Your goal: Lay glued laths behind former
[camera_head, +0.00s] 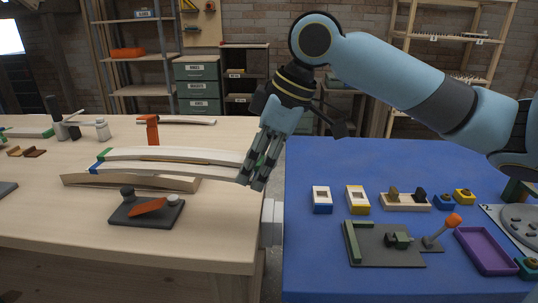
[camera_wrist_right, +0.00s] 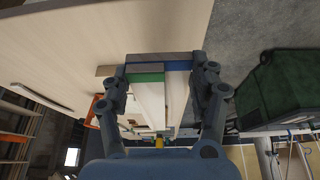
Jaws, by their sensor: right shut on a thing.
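Two long pale laths lie side by side on the wooden bench, one with a green end (camera_head: 98,156) and one with a blue end (camera_head: 97,168). A yellowish strip shows between them. A tan curved wooden piece, seemingly the former (camera_head: 130,182), lies in front of them, nearer the camera. My right gripper (camera_head: 252,182) is at the laths' right ends, at the bench's right edge. In the right wrist view its fingers (camera_wrist_right: 160,80) are shut around the green-ended lath (camera_wrist_right: 147,78) and the blue-ended lath (camera_wrist_right: 177,67). The gripper hides these ends in the head view. My left gripper is out of view.
An orange clamp (camera_head: 149,130) stands behind the laths. A dark plate with an orange lever (camera_head: 148,209) lies in front of the former. A gap separates the bench from the blue table (camera_head: 320,275), which holds small blocks and a purple tray (camera_head: 485,251).

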